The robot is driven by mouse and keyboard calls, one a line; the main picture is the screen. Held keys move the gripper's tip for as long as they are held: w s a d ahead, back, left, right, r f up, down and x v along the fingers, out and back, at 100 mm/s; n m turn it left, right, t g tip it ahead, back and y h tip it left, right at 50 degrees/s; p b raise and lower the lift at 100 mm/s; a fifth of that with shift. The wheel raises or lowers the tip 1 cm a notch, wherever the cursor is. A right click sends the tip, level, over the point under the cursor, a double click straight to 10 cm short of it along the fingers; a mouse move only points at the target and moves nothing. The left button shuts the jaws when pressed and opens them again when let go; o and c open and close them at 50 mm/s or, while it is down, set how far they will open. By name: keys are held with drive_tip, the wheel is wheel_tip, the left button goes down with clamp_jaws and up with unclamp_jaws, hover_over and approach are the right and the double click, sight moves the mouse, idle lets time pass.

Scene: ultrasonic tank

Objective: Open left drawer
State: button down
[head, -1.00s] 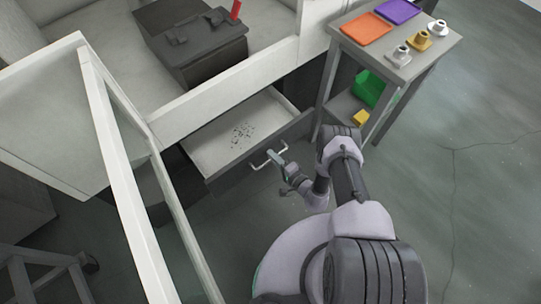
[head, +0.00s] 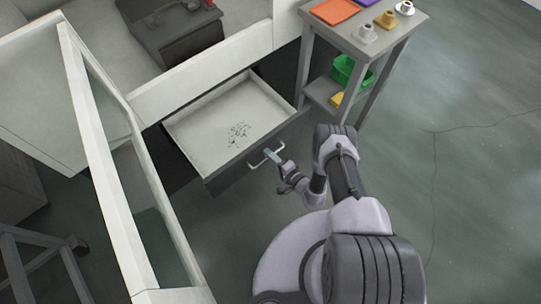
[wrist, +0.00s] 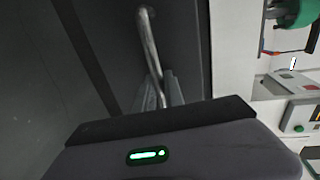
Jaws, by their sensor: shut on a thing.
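The drawer (head: 215,125) is pulled well out from under the white enclosure in the head view. Its pale inside shows a patch of small dark bits, and its dark grey front (head: 235,175) faces me. My gripper (head: 276,157) is at the metal bar handle (head: 260,163) on that front and is shut on it. In the wrist view the handle (wrist: 149,45) runs down between my gripper's fingers (wrist: 162,92), against the dark drawer front. The exact contact at the fingertips is small and partly hidden.
A grey side table (head: 385,48) with an orange tray (head: 335,11) and several small cup-like parts stands right of the drawer. A green bin (head: 350,72) is on its lower shelf. An open white-framed door (head: 100,150) stands at left. Floor at right is clear.

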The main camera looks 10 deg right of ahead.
drive_tip(key=c, duration=1.5)
unclamp_jaws()
drive_tip(key=shift+o, duration=0.2)
drive_tip(key=p+v, duration=0.4)
drive_tip(key=v, duration=1.3)
drive_tip(key=shift+s+p, duration=0.2)
drive_tip(key=shift+p, duration=0.15)
drive_tip(key=shift+w+d+r, duration=0.1)
drive_tip(key=shift+d, duration=0.05)
